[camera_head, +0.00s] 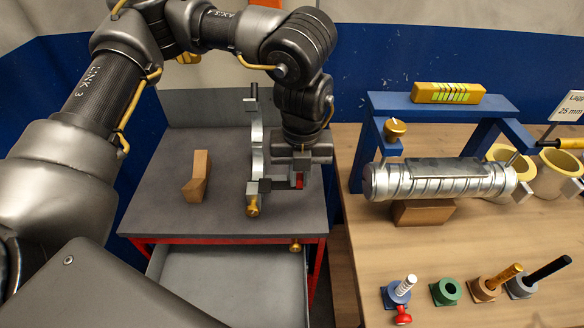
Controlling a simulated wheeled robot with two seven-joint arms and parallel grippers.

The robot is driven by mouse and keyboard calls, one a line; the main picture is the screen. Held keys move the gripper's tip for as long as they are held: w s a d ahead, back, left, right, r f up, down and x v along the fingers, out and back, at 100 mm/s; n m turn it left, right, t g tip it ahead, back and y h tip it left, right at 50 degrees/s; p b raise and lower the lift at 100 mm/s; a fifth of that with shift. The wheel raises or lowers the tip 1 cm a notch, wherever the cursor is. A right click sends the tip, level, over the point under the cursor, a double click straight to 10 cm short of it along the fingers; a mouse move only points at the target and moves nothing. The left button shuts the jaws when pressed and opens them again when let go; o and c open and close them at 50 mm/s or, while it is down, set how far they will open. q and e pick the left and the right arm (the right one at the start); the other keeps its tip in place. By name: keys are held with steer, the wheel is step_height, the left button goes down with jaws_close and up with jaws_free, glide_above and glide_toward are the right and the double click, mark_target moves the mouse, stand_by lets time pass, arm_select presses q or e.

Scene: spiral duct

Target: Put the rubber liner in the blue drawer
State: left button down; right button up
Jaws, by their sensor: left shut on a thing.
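My left gripper (285,184) reaches down over the right side of the grey-topped cart. It is shut at a silver curved metal band (257,150), which stands on edge with a brass knob at its lower end. The contact itself is partly hidden by the gripper. No piece is clearly recognisable as the rubber liner. A pulled-out drawer (230,285) shows below the cart top; its inside looks grey, and no blue on it is visible. My right gripper is not in view.
A tan angled block (197,177) stands on the cart top (170,215). On the wooden table to the right, a ribbed silver duct (440,180) rests on a brown block beneath a blue frame (440,105). Cream cups (553,172) and several small coloured holders stand there.

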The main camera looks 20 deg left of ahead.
arm_select(q)
steer(key=n, duration=0.1)
steer(key=a+f+n, duration=0.1)
steer(key=n, duration=0.3)
steer(key=shift+w+a+f, duration=0.15)
steer(key=shift+a, duration=0.1)
steer(key=a+f+n, duration=0.1)
steer(key=n, duration=0.4)
steer(key=a+f+n, duration=0.1)
steer(key=n, duration=0.4)
steer(key=a+f+n, duration=0.1)
steer(key=a+n, duration=0.1)
steer(key=n, duration=0.3)
steer(key=shift+w+f, duration=0.15)
steer(key=shift+f, duration=0.25)
steer(key=shift+a, duration=0.1)
